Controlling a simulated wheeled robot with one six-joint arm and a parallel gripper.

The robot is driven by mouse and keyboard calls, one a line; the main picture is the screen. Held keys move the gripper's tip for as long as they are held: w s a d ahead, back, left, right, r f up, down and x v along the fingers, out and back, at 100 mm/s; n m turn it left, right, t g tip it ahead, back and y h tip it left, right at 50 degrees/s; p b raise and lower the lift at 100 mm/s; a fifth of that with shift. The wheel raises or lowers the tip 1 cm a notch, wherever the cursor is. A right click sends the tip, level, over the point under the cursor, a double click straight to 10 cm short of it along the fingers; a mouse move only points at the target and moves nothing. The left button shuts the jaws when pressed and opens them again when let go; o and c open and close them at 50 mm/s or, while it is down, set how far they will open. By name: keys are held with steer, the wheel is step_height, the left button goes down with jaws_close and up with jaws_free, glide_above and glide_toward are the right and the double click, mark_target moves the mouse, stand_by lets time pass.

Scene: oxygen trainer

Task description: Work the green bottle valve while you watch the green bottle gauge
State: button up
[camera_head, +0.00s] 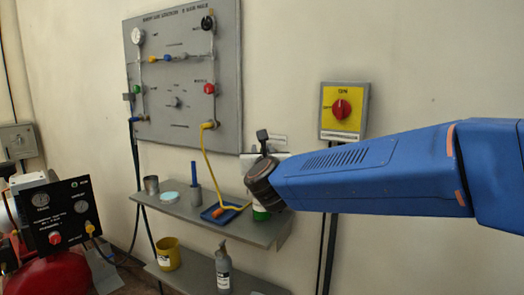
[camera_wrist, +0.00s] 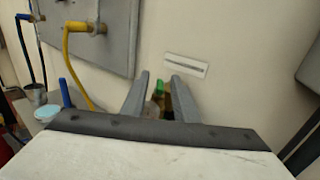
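A small green part (camera_wrist: 159,88), which looks like the green bottle valve, shows between my fingers in the wrist view. A brownish shape beside it is too small to make out. My gripper (camera_wrist: 160,80) is open, its two grey fingers apart on either side of the green part; I cannot tell whether they touch it. In the head view, a sliver of the green and white bottle (camera_head: 261,214) shows below my wrist on the shelf, and my arm hides the rest. I cannot make out the green bottle gauge in either view.
A grey wall panel (camera_head: 180,110) carries gauges, knobs and a yellow hose (camera_head: 205,160). The shelf (camera_head: 185,208) holds a blue tray (camera_head: 210,215) and cups. A red switch on a yellow box (camera_head: 342,108) is on the wall above my arm.

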steer(key=shift+w, duration=0.65)
steer(key=shift+a, duration=0.1)
steer(key=shift+c, duration=0.6)
jaws_close()
steer(key=shift+h, duration=0.3)
steer(key=m+h, duration=0.2)
steer(key=shift+a+h, duration=0.1)
steer(key=shift+h, duration=0.3)
steer(key=shift+d+m+g+h, duration=0.1)
steer(key=shift+m+g+h, duration=0.25)
steer(key=shift+m+h, duration=1)
steer(key=shift+d+m+g+h, duration=0.1)
steer(key=shift+m+g+h, duration=0.25)
steer(key=shift+m+h, duration=1)
steer(key=shift+n+h, duration=0.4)
steer(key=shift+h, duration=0.2)
